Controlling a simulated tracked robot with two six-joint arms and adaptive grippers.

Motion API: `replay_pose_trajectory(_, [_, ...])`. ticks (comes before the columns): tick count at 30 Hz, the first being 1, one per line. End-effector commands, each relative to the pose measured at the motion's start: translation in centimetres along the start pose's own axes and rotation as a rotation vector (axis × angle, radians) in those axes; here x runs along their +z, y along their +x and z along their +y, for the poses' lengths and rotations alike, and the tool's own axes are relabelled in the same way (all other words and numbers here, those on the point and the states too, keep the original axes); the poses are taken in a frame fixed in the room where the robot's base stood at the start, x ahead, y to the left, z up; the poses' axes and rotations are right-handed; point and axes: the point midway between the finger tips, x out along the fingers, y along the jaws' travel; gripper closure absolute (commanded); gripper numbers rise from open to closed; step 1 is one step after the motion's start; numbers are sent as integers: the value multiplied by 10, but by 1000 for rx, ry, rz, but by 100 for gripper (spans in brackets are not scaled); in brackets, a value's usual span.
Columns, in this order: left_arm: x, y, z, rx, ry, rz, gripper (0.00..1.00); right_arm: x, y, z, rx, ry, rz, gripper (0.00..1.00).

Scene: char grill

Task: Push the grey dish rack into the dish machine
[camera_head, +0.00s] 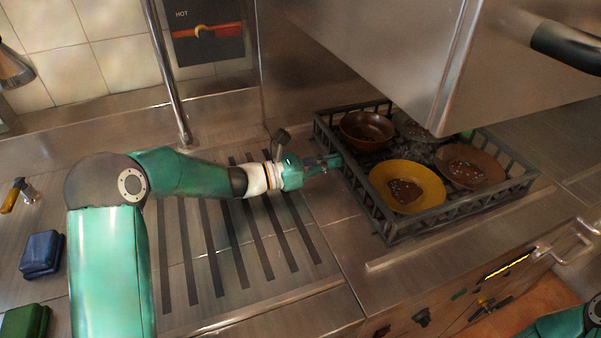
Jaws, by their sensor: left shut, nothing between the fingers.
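The grey dish rack (398,233) sits on the steel counter at the right, partly under the raised steel hood of the dish machine (400,50). It holds a yellow bowl (425,180), a dark brown bowl (366,127), a brownish plate (482,158) and another dish partly hidden behind the hood's corner. My left gripper (335,161) is shut and empty. Its fingertips are at the rack's left side, touching or very close to it. A green part of my right arm shows at the bottom right corner; its gripper is out of view.
A ribbed steel drainboard (180,262) lies left of the rack. A vertical steel pipe (168,75) rises behind it. A blue block (41,252) and a green block (24,322) lie at the far left. A bar handle (572,243) juts out at the right front.

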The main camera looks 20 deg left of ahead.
Motion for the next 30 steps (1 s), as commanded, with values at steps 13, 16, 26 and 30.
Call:
replay_pose_trajectory(13, [-1, 7, 0, 3, -2, 2, 100, 0, 2, 1, 0, 0, 0, 50])
replay_pose_trajectory(16, [-1, 4, 1, 4, -2, 3, 100, 0, 1, 0, 0, 0, 0, 50])
replay_pose_trajectory(26, [-1, -45, 2, 9, -3, 3, 100, 0, 1, 0, 0, 0, 0, 50])
replay_pose_trajectory(30, [-1, -74, 2, 9, -3, 3, 100, 0, 2, 0, 0, 0, 0, 50])
